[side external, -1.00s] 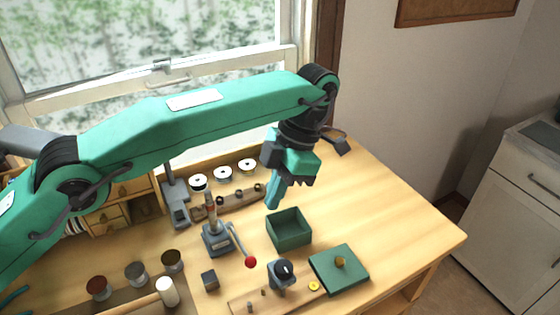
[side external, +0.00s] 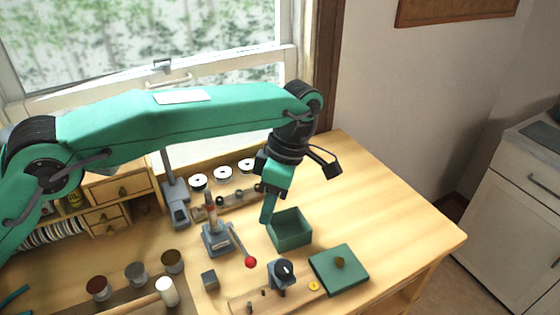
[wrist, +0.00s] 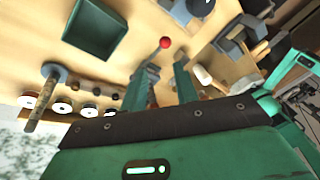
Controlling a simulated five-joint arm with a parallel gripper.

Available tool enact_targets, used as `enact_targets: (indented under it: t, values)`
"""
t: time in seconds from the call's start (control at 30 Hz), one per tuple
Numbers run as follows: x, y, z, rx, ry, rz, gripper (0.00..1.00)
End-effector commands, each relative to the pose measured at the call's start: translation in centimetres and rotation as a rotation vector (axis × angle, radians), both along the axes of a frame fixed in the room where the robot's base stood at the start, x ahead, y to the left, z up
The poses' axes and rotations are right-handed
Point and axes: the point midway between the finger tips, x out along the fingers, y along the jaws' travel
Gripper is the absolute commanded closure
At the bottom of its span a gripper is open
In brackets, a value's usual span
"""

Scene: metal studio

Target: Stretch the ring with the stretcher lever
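The stretcher (side external: 216,240) stands on the bench as a grey block with an upright post (side external: 211,208). A reddish band shows on the post; I cannot tell whether it is the ring. Its lever ends in a red ball (side external: 250,262) at the lower right, which also shows in the wrist view (wrist: 165,42). My gripper (side external: 265,221) points down, above and behind the red ball and right of the post, apart from both. In the wrist view its two fingers (wrist: 160,86) are spread with nothing held. The fingers hide part of the stretcher there.
A green open box (side external: 290,231) stands close to the right of my gripper. A green lid-like plate (side external: 350,275), a small yellow piece (side external: 314,287) and a grey cube (side external: 209,280) lie in front. A mallet (side external: 167,291) lies at left. The right bench surface is clear.

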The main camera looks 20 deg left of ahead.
Motion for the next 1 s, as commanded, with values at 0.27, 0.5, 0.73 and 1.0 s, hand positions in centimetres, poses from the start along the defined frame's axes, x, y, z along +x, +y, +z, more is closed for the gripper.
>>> enact_targets:
  t: [0.27, 0.5, 0.73, 1.0]
  values:
    - [-0.4, 1.3, -2.1, -0.113, 0.034, -0.363, 0.70]
    - [-1.0, 2.4, -3.8, -0.196, 0.054, -0.670, 0.70]
    - [-1.5, 3.2, -4.8, -0.240, 0.063, -0.856, 0.70]
    - [-1.6, 3.3, -5.0, -0.248, 0.065, -0.894, 0.70]
